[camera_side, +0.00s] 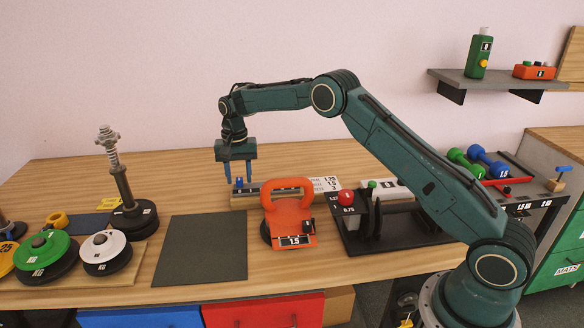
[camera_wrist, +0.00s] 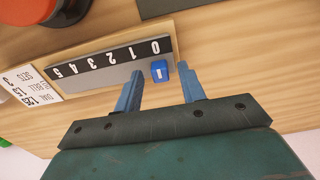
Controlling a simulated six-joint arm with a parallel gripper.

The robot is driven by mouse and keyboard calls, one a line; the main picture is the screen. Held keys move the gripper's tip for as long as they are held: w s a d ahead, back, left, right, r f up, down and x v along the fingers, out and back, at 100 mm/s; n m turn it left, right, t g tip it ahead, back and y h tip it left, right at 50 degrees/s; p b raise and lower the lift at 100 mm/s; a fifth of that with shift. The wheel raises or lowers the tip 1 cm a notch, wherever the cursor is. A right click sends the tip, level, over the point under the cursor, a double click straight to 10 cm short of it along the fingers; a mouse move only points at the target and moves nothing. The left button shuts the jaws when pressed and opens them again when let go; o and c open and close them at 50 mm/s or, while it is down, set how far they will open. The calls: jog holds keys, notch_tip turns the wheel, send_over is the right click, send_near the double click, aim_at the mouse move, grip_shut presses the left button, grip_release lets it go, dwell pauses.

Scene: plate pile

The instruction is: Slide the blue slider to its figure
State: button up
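The blue slider (camera_wrist: 159,72) is a small block with a white mark on its top. It sits on a grey rail beside a black scale strip (camera_wrist: 108,57) numbered 0 to 5, level with the 0 end. In the side view the slider (camera_side: 238,184) shows below my gripper. My gripper (camera_wrist: 160,68) is open, its blue fingers apart on either side of the slider in the wrist view; I cannot tell whether they touch it. In the side view my gripper (camera_side: 239,180) points down over the rail's left end. A white card (camera_side: 326,184) beside the rail lists figures, including 1.5 and 3.
An orange kettlebell (camera_side: 288,212) stands in front of the rail. A black rack (camera_side: 400,235) with red and green knobs is to its right. A dark mat (camera_side: 200,248) lies front left, with weight plates (camera_side: 45,255) and a post (camera_side: 120,185) further left.

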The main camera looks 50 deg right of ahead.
jog(key=shift+f, duration=0.35)
grip_shut()
jog(key=shift+d, duration=0.1)
jog(key=shift+s+d, duration=2.05)
jog(key=shift+s, duration=0.05)
grip_release()
